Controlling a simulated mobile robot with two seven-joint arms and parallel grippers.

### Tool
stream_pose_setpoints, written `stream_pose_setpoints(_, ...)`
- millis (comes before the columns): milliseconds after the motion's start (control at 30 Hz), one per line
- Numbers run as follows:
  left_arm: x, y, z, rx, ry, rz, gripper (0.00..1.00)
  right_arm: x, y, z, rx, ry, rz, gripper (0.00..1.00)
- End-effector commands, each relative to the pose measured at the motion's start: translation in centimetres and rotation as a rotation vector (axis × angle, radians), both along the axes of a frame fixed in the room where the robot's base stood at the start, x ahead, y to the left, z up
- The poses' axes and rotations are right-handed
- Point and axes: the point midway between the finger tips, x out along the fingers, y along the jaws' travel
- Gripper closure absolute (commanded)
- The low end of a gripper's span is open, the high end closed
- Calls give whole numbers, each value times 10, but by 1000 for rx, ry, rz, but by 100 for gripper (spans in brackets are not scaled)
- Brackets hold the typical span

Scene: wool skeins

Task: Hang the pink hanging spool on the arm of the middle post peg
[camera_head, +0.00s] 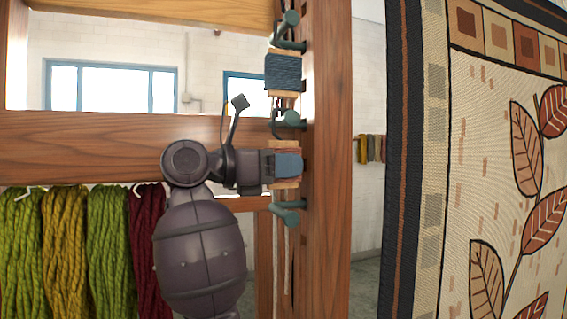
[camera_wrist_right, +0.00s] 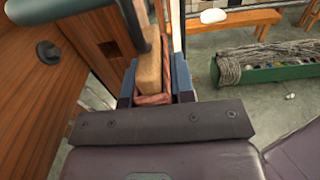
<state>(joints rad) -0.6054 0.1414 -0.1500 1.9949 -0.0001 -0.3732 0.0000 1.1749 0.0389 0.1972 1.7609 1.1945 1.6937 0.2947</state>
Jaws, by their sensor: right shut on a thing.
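My right gripper (camera_head: 287,165) is shut on a spool, taken as the pink hanging spool (camera_head: 285,145), beside the wooden post. Its fingers cover most of the winding; pale wooden ends show above and below. In the right wrist view the spool (camera_wrist_right: 150,72) stands between the blue fingertips (camera_wrist_right: 156,88), with a little reddish winding showing. The green middle post peg (camera_head: 291,119) is just above the spool. A dark thin hook shows by this peg; I cannot tell whether it rests on the arm. My left gripper is not in view.
A dark blue spool (camera_head: 283,73) hangs below the top peg (camera_head: 290,22). A lower peg (camera_head: 287,207) is under my gripper. Green, gold and dark red skeins (camera_head: 64,245) hang at left. A leaf-patterned tapestry (camera_head: 500,170) stands at right.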

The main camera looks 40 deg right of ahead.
Motion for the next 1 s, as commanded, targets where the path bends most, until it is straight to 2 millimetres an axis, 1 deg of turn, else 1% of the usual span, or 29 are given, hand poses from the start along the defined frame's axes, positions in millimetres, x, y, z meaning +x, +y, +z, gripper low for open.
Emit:
stream_pose_setpoints(300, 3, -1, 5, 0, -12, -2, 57, 0, 0, 0, 1, -1, 0, 100)
stream_pose_setpoints(333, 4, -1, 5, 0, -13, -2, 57, 0, 0, 0, 1, -1, 0, 74)
stream_pose_setpoints(500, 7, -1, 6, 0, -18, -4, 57, 0, 0, 0, 1, -1, 0, 48)
stream_pose_setpoints(833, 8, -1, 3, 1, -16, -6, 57, 0, 2, -1, 1, 0, 1, 47)
stream_pose_setpoints(933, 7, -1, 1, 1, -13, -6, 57, 3, 10, -1, 2, 1, 2, 47)
stream_pose_setpoints(1000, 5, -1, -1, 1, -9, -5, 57, 5, 19, -2, 2, 1, 3, 47)
